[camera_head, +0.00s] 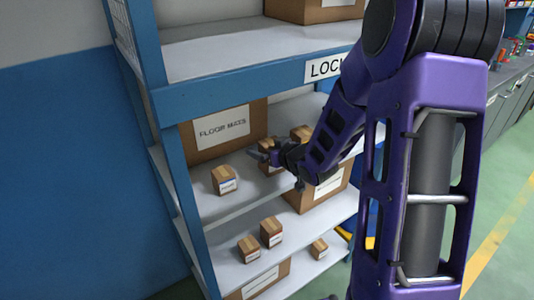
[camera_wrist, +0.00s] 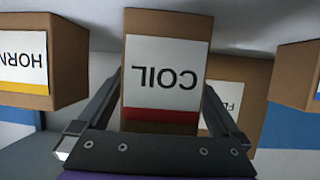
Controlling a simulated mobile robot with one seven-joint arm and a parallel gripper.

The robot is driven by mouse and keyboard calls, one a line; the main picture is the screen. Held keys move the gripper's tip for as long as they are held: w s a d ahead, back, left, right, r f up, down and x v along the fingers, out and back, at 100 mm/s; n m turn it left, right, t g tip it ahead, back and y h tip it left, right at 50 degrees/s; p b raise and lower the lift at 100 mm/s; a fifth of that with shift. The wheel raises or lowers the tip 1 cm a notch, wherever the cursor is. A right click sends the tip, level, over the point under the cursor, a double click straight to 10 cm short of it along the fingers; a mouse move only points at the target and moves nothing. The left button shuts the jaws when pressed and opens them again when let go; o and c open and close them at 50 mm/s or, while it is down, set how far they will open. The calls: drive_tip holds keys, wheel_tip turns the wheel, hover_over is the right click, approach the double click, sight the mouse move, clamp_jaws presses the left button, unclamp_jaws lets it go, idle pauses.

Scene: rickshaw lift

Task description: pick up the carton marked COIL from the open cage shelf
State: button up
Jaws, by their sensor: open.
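The small brown carton marked COIL (camera_wrist: 165,25) fills the middle of the wrist view, upside down, with a red stripe on its label. In the head view the COIL carton (camera_head: 267,143) seems to be the one on the middle shelf, partly hidden by my gripper. My gripper (camera_head: 256,155) is open at its front. In the wrist view my gripper's (camera_wrist: 161,88) two fingers stand on either side of the carton. I cannot tell whether either finger touches it.
A carton marked HORN (camera_wrist: 65,65) stands on one side, and a blue-striped carton (camera_head: 225,180) on the other. A large FLOOR MATS box (camera_head: 222,128) stands behind. The blue-framed shelf above (camera_head: 230,55) overhangs my arm. More cartons sit on the lower shelf (camera_head: 225,262).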

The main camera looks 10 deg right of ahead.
clamp_jaws()
drive_tip(key=shift+r, duration=0.1)
idle(0.4)
